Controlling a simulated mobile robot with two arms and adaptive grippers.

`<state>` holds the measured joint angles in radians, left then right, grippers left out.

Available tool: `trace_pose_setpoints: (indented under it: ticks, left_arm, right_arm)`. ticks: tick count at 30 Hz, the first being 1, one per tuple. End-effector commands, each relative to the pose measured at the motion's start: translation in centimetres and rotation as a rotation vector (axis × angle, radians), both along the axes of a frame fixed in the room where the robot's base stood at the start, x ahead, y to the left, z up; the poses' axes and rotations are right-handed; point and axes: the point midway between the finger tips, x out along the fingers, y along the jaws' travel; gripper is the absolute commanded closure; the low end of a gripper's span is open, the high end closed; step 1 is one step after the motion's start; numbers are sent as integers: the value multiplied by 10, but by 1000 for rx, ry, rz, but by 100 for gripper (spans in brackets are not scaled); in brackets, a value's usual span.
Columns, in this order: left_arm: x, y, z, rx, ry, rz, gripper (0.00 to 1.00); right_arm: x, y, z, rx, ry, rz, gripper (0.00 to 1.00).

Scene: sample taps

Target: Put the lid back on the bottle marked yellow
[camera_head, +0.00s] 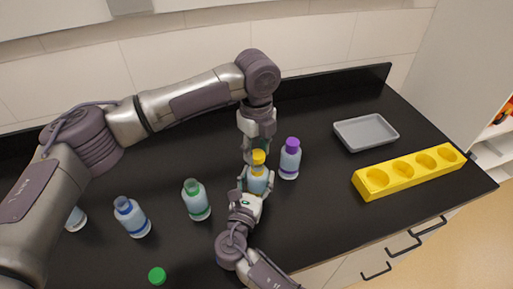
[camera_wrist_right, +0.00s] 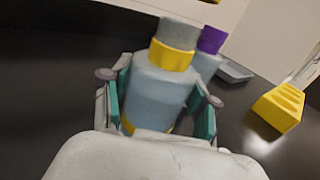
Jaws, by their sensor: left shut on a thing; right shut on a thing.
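The bottle marked yellow (camera_head: 257,180) is pale blue and stands roughly upright between the fingers of my right gripper (camera_head: 255,187), which is shut on it. In the right wrist view the bottle (camera_wrist_right: 158,92) fills the middle, between the teal finger pads. My left gripper (camera_head: 257,146) comes down from above and is shut on the lid. In the right wrist view a yellow ring (camera_wrist_right: 172,58) shows with a grey cylinder above it.
A purple-capped bottle (camera_head: 290,160) stands close on the right. Another green cap (camera_head: 157,275) shows at the front. A grey tray (camera_head: 366,133) and yellow rack (camera_head: 410,170) with empty holes lie right.

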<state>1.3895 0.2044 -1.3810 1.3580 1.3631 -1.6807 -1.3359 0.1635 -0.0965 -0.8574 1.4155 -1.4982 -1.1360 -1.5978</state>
Motion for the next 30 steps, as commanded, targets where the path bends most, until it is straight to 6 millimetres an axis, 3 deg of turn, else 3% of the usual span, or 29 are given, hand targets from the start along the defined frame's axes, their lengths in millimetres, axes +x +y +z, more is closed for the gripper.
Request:
trace_pose_setpoints:
  ticks: [15,30]
  left_arm:
    - [0,0,-18,1,1,6,73]
    - [0,0,-18,1,1,7,73]
  right_arm:
    - [0,0,0,0,0,0,100]
    - [0,0,0,0,0,0,100]
